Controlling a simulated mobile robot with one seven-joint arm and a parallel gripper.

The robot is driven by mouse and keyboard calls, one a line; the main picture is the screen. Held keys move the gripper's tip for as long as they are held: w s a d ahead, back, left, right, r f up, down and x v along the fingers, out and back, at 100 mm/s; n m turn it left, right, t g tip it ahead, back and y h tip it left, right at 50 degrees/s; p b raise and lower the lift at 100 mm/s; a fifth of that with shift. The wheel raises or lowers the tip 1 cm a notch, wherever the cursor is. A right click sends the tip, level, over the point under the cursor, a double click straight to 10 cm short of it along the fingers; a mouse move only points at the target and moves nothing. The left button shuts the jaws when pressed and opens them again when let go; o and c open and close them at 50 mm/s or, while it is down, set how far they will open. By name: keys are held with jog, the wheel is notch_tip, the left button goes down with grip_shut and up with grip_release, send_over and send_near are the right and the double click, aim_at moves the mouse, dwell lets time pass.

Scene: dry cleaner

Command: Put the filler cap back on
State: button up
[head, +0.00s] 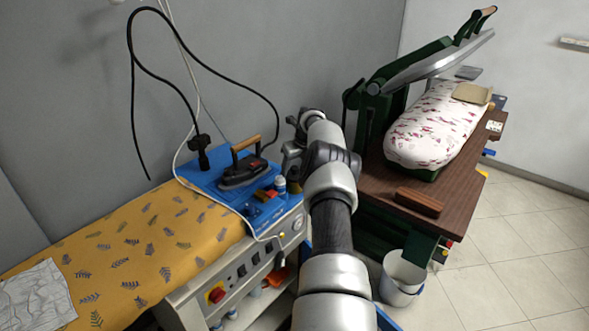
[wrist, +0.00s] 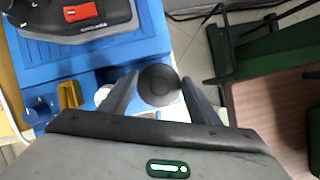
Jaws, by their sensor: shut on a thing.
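The filler cap (wrist: 158,84) is a round, dark disc in the wrist view. It sits between the two fingertips of my gripper (wrist: 160,92), which is shut on it. In the head view my gripper (head: 291,150) is at the far end of my arm, just right of the blue top of the ironing station (head: 210,172). The cap cannot be made out there. I cannot see the filler opening in either view; my arm and gripper cover part of the station's right end.
An iron (head: 243,170) rests on the blue top, which also shows in the wrist view (wrist: 100,65). A small white bottle (head: 280,185) stands near its right edge. A press (head: 430,130) on a brown table (head: 455,190) stands right. A bucket (head: 402,278) is on the floor.

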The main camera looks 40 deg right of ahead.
dwell(0.4)
jog(key=o, duration=1.6)
jog(key=shift+r+p, duration=1.85)
jog(key=shift+r, duration=1.65)
grip_shut()
